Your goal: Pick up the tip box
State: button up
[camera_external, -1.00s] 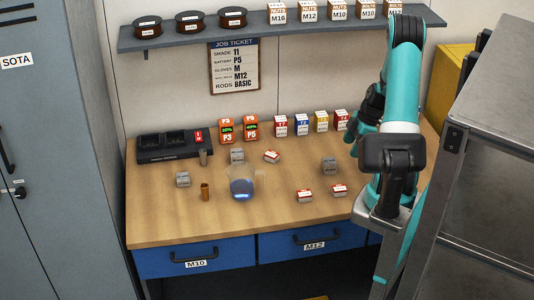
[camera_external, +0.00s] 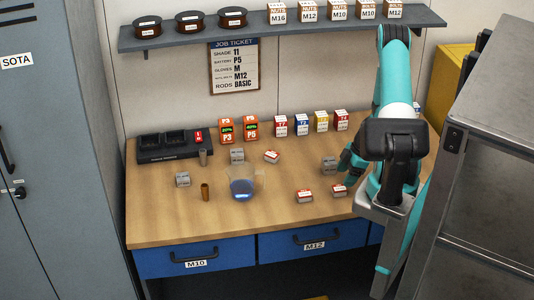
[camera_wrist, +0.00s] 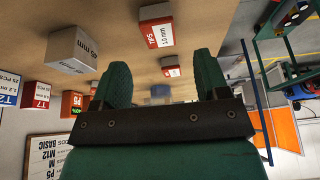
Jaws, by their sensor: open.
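Several small red-and-white tip boxes lie on the workbench. In the external view one tip box (camera_external: 339,190) is just below my gripper (camera_external: 350,166), another tip box (camera_external: 304,195) is to its left, and a third tip box (camera_external: 271,156) lies further back. In the wrist view a box marked TIPS 1.0 mm (camera_wrist: 157,32) shows beyond my fingertips, and a smaller tip box (camera_wrist: 171,69) shows between my fingers. My gripper (camera_wrist: 162,68) is open with nothing between its jaws. Its fingertips are partly hidden in the external view.
A grey block (camera_external: 329,165) stands close to my gripper; other grey blocks, a clear cup (camera_external: 242,183) and a brown cylinder (camera_external: 205,191) stand further left. Upright T-marked boxes (camera_external: 301,125) line the back. A metal rack (camera_external: 489,130) stands at the right. The front-left bench is clear.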

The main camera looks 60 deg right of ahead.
aim_at(340, 188)
jog(key=shift+s+d+p+x, duration=0.1)
jog(key=shift+p+x, duration=0.55)
jog(key=shift+x, duration=0.7)
jog(key=shift+s+d+p+x, duration=0.15)
jog(key=shift+p+x, duration=0.5)
jog(key=shift+x, duration=0.7)
jog(key=shift+f, duration=0.1)
jog(key=c, duration=1)
jog(key=shift+c, duration=0.2)
